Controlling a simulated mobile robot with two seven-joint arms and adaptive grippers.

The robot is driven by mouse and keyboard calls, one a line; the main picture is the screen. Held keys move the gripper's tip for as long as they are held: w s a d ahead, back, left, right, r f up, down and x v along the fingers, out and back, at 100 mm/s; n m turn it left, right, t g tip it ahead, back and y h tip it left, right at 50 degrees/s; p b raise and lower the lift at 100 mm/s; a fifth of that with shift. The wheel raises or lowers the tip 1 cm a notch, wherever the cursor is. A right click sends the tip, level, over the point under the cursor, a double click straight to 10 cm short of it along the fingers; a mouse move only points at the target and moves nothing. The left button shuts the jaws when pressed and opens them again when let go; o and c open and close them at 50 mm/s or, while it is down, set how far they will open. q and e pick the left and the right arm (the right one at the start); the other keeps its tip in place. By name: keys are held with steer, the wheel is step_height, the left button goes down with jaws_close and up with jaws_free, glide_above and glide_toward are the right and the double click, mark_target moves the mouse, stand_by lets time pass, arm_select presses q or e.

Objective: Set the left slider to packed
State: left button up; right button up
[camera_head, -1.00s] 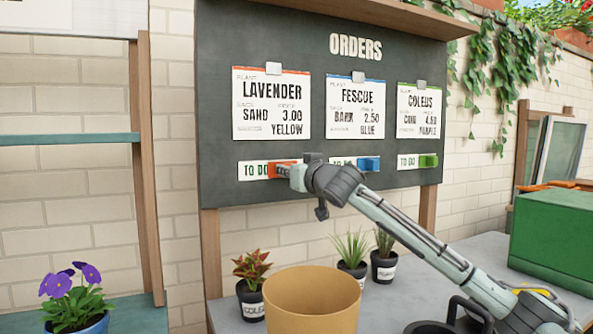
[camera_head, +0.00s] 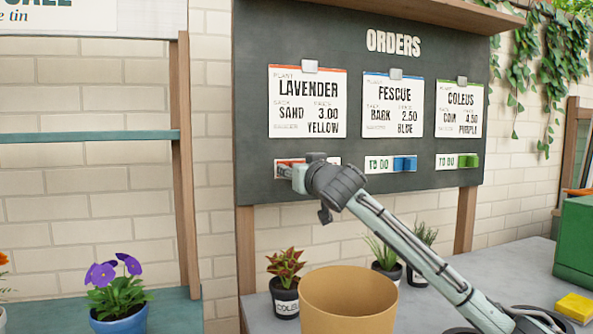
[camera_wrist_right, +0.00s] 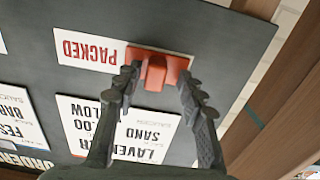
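The left slider (camera_wrist_right: 154,72) is an orange-red block with a raised knob on the strip below the LAVENDER card (camera_head: 307,102). It sits at the left end of its strip, and the white label beside it reads PACKED (camera_wrist_right: 88,50) in the upside-down right wrist view. In the head view my right gripper (camera_head: 290,174) is at this slider and hides most of the strip. In the right wrist view its two fingers are spread, one on each side of the knob, with gaps visible; contact is unclear. My left gripper is out of view.
The blue slider (camera_head: 405,164) and green slider (camera_head: 468,160) sit at the right of their strips, both showing TO DO. A tan pot (camera_head: 348,306) and small potted plants stand on the bench below the board. A wooden post (camera_head: 184,170) stands to the left.

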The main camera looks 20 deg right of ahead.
steer(key=shift+s+d, duration=0.1)
steer(key=s, duration=1.2)
steer(key=shift+a, duration=0.4)
steer(key=shift+w, duration=0.1)
